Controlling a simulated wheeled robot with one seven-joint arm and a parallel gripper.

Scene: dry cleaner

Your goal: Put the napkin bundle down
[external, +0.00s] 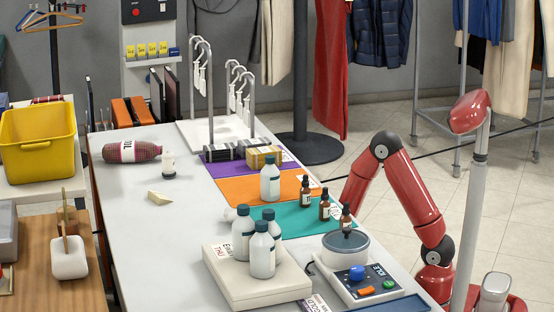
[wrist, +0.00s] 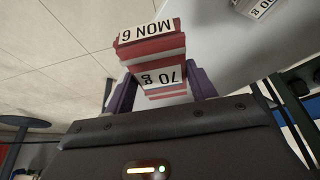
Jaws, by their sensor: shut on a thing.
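The napkin bundle (wrist: 152,50) is a red and white stack with printed labels, seen upside down in the wrist view. My gripper (wrist: 163,82) has its two dark purple fingers on either side of it and is shut on it. In the external view my red arm bends down beyond the far right edge of the white counter (external: 140,220). My gripper and the bundle are hidden there behind the bottles and counter. Whether the bundle touches anything below cannot be told.
Small brown bottles (external: 325,205) stand on the teal mat (external: 290,222), near the arm. A scale (external: 365,278) and white bottles (external: 262,252) on a box occupy the near end. An orange mat (external: 235,190) and purple mat (external: 225,167) lie farther back. The counter's left middle is mostly clear.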

